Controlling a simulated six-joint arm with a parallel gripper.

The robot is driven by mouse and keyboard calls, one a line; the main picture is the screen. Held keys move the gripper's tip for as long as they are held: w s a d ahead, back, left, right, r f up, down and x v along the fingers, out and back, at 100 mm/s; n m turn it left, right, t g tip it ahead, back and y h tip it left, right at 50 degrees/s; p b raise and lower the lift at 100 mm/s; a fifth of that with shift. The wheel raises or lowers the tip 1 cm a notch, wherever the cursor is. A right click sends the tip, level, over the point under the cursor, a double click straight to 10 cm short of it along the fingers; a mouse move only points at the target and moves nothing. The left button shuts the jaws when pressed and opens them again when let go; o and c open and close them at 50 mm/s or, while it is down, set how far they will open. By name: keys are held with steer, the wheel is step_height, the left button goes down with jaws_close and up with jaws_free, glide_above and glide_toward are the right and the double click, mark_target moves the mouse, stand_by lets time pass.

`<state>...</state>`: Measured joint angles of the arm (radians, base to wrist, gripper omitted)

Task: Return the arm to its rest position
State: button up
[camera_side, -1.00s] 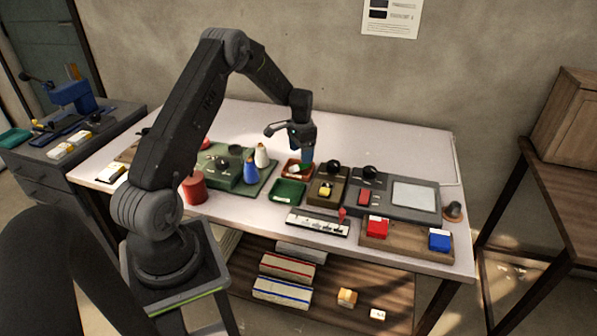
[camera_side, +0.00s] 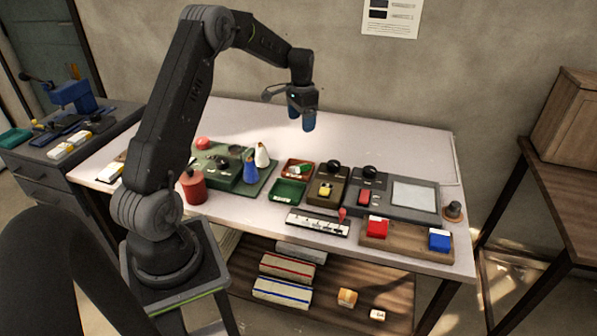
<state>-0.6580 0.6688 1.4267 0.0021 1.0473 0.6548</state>
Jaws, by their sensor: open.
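My gripper (camera_side: 302,116) hangs in the air above the back half of the white table (camera_side: 385,150), with its blue fingertips pointing down. It is open, and I see nothing between the fingers. It is apart from everything on the table. No cloth shows in this view. Below the gripper, a brown tray (camera_side: 287,172) holds a small green and white thing, too small to make out. A green tray (camera_side: 281,197) is just in front of it.
Blue (camera_side: 250,167) and white (camera_side: 262,155) bottles stand on a green board. A red canister (camera_side: 193,187) stands near my arm. A black-knobbed box (camera_side: 319,197) and a grey panel (camera_side: 440,213) are at right. A wooden tray (camera_side: 407,247) holds red and blue blocks. The table's back is clear.

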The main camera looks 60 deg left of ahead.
steer(key=shift+r, duration=1.25)
steer(key=s+d+r+t, duration=0.1)
steer(key=s+d+r, duration=0.2)
steer(key=d+r, duration=0.5)
steer(key=s+d+r+t, duration=0.1)
steer(key=s+d+r, duration=0.35)
steer(key=d, duration=0.65)
steer(key=s+d+t, duration=0.3)
steer(key=s+d, duration=1)
steer(key=s, duration=0.2)
steer(key=shift+s+d+f+t, duration=0.2)
steer(key=shift+s+t, duration=0.1)
